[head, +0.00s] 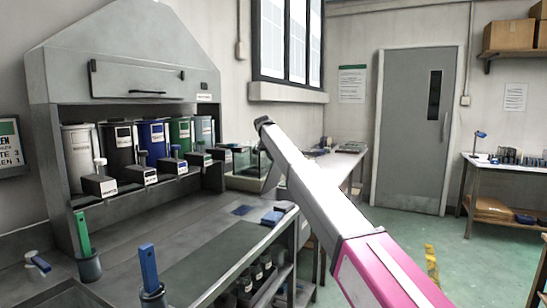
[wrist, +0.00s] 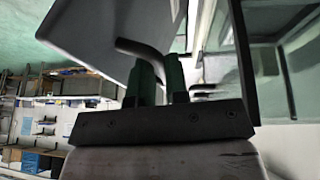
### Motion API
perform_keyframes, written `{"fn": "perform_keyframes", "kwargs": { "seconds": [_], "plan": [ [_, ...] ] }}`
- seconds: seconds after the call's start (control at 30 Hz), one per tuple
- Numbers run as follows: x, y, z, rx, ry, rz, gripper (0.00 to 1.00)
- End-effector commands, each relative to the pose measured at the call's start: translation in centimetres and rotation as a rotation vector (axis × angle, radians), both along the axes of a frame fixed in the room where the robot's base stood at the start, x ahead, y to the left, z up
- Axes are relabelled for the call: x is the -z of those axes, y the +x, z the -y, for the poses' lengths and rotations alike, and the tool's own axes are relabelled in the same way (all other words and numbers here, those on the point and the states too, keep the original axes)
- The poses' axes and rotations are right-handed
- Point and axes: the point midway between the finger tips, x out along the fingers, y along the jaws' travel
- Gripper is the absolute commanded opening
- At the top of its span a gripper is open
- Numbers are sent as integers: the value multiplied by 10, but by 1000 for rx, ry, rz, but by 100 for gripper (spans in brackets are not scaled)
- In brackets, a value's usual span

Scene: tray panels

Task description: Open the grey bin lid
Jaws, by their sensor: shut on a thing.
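In the wrist view my gripper (wrist: 160,75) has its green fingers closed on a bent grey handle (wrist: 135,46). In the head view my arm reaches towards a clear-sided bin (head: 245,183) at the right end of the bench. My gripper is not clearly visible there, and the arm covers part of that area. I cannot tell how far the lid is raised.
Several coloured canisters (head: 152,140) stand in the hooded bench on the left, with small labelled boxes before them. Blue and green handled tools stand in cups (head: 90,268) at the front. A dark-framed panel (wrist: 244,60) is close right of my fingers. The floor on the right is open.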

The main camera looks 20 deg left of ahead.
Motion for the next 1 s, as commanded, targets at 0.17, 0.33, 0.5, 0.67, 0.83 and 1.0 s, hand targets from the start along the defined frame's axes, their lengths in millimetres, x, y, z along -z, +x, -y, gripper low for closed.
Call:
{"fn": "perform_keyframes", "kwargs": {
  "seconds": [0.17, 0.33, 0.5, 0.67, 0.83, 1.0],
  "plan": [
    [12, -11, -5, -6, 6, -27, 21],
    [11, -12, -5, -5, 7, -27, 38],
    [10, -12, -4, -5, 8, -26, 38],
    [4, -14, -5, -5, 9, -24, 38],
    [-14, -21, -7, -6, 10, -20, 38],
    [-43, -29, -9, -6, 9, -14, 38]
  ]
}}
